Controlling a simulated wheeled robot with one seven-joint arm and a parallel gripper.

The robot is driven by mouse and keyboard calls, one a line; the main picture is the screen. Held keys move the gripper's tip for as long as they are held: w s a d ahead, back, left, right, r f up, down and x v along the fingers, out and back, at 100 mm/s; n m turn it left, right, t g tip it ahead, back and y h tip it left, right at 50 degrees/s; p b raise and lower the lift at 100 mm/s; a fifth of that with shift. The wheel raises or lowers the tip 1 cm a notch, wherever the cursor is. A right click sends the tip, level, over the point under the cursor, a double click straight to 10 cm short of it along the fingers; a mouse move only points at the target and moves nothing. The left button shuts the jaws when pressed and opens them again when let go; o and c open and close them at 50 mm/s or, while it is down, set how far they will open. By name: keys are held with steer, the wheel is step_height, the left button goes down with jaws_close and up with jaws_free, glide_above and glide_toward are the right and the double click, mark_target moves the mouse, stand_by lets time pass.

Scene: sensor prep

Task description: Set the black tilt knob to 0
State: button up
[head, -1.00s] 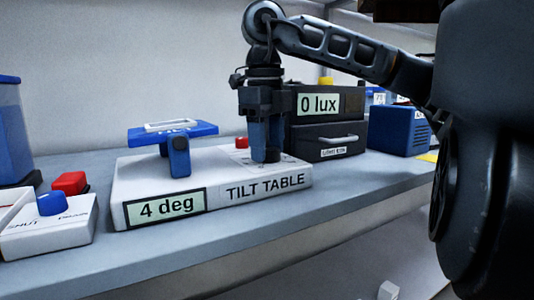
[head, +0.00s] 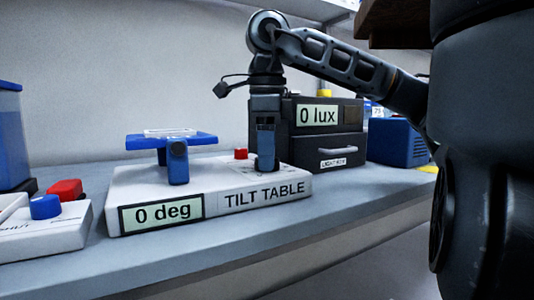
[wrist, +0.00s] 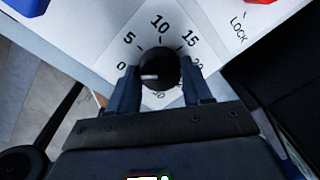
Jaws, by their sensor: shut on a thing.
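The white tilt table (head: 120,190) stands on the bench, and its display (head: 160,213) reads 0 deg. Its blue platform (head: 150,142) looks about level. My gripper (head: 267,166) points down at the right part of the tilt table. In the wrist view the black tilt knob (wrist: 158,70) sits between my two fingers, which are shut on its sides. Its white mark points left, roughly toward the printed 0. The dial also shows 5, 10, 15 and a partly covered 20. In the head view my gripper hides the knob.
A black light box (head: 330,140) reading 0 lux stands close behind and right of my gripper. A red button (head: 241,154) marked LOCK in the wrist view is near the knob. A blue box (head: 395,140) stands at right, and a blue-knobbed device (head: 45,225) at left.

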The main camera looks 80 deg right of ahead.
stand_by(0.3)
steer(key=o, duration=1)
steer(key=shift+o, duration=0.2)
steer(key=r+p, duration=0.1)
steer(key=r, duration=0.4)
steer(key=r+p, duration=0.1)
steer(key=r, duration=0.1)
steer(key=shift+a+r+p, duration=0.25)
steer(key=shift+r+p, duration=0.05)
steer(key=shift+r, duration=0.1)
